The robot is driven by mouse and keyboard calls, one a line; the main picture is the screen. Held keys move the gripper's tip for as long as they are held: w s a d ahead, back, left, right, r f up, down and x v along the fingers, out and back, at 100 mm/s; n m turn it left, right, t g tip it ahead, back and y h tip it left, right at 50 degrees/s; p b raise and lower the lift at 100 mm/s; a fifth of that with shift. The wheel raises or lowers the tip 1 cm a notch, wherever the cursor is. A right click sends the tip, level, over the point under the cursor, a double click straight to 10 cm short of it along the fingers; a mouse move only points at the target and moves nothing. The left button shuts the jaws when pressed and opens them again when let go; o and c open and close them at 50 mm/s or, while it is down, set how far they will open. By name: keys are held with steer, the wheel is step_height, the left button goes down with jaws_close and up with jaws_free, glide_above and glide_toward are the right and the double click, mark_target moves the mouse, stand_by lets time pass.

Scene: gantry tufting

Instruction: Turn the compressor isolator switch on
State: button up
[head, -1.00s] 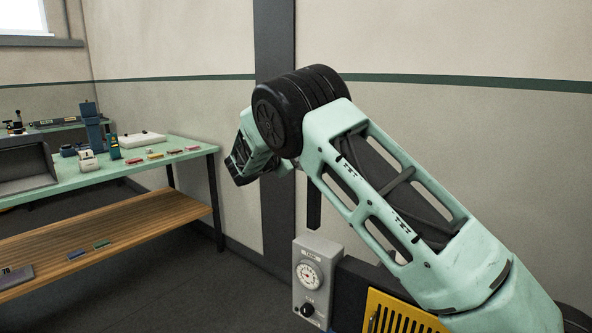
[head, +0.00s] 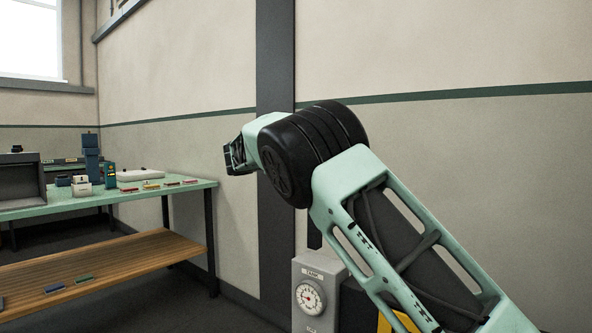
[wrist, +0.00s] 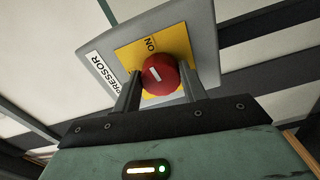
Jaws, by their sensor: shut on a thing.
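The compressor isolator switch shows in the wrist view as a round red knob (wrist: 172,84) with a short white mark. It sits on a yellow plate (wrist: 128,55) lettered ON, on a grey panel (wrist: 204,30) with a partly visible label ending PRESSOR. The white mark slants toward the upper left of the picture. I cannot tell for sure which position it marks. My gripper (wrist: 160,70) is shut on the red knob, one dark finger on each side. In the head view my arm reaches left, and neither the fingers nor the switch can be made out.
In the head view a grey box with a round gauge (head: 311,298) stands below my arm, with a yellow part (head: 398,322) beside it. A green-topped bench (head: 130,192) with small items is at left. A dark column (head: 275,60) runs up the wall.

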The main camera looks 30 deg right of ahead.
steer(key=shift+f+m+b, duration=0.3)
steer(key=shift+m+b, duration=0.3)
steer(key=shift+b, duration=0.1)
steer(key=shift+r, duration=0.1)
steer(key=o, duration=1)
steer(key=shift+r, duration=0.1)
steer(key=shift+a, duration=0.15)
steer(key=v, duration=1.7)
steer(key=shift+s+a, duration=0.1)
